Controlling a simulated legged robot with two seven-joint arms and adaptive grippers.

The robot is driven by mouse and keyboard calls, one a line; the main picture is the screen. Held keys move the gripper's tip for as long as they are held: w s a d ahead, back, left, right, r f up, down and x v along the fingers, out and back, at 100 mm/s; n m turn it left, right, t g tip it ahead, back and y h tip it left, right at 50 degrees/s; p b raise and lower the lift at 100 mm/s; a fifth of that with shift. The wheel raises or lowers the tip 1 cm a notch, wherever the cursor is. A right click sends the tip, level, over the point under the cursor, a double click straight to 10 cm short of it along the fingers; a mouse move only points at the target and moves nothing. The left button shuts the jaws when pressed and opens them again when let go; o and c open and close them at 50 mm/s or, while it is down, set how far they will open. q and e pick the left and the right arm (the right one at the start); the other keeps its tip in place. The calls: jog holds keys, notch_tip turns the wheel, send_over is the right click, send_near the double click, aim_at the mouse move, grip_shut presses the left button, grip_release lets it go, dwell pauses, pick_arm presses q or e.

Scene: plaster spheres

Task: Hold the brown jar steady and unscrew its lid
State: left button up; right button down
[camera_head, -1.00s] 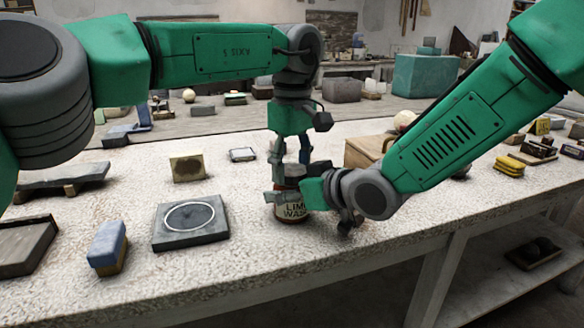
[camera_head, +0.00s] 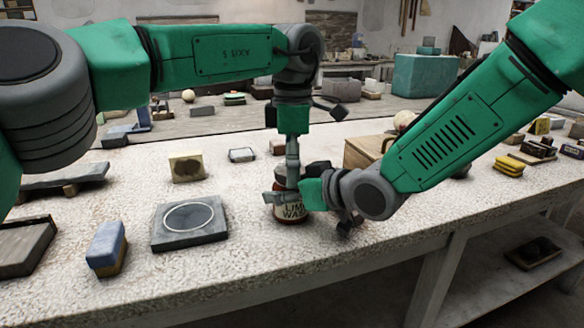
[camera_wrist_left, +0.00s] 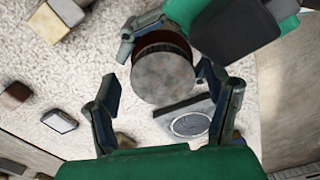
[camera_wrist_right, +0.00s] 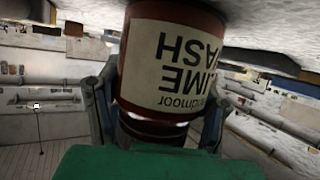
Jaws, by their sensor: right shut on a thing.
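The brown jar (camera_head: 290,212), with a cream label reading LIME WASH, stands upright on the pale bench. My right gripper (camera_wrist_right: 158,112) is shut around its side, and the label shows upside down in the right wrist view. The flat, worn grey-brown lid (camera_wrist_left: 162,68) shows from above in the left wrist view. My left gripper (camera_head: 292,178) points straight down over the jar. Its two fingers stand apart on either side of the lid, open, with gaps visible.
A dark slab with a pale ring (camera_head: 190,223) lies left of the jar. A blue and tan block (camera_head: 106,248) lies near the front edge. A wooden box (camera_head: 366,151) stands just behind my right gripper. Bare bench lies between the slab and the jar.

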pick_arm(q)
jog(key=shift+r, duration=2.25)
jog(key=shift+c, duration=0.3)
notch_tip(320, 180, up, 3)
jog(key=m, duration=0.5)
jog(key=shift+a+r, duration=0.1)
jog(key=shift+r, duration=0.05)
jog(key=shift+m, duration=0.3)
jog(key=shift+f, duration=3.95)
jog(key=c, duration=1.2)
jog(key=n, duration=0.6)
jog(key=shift+n, duration=0.4)
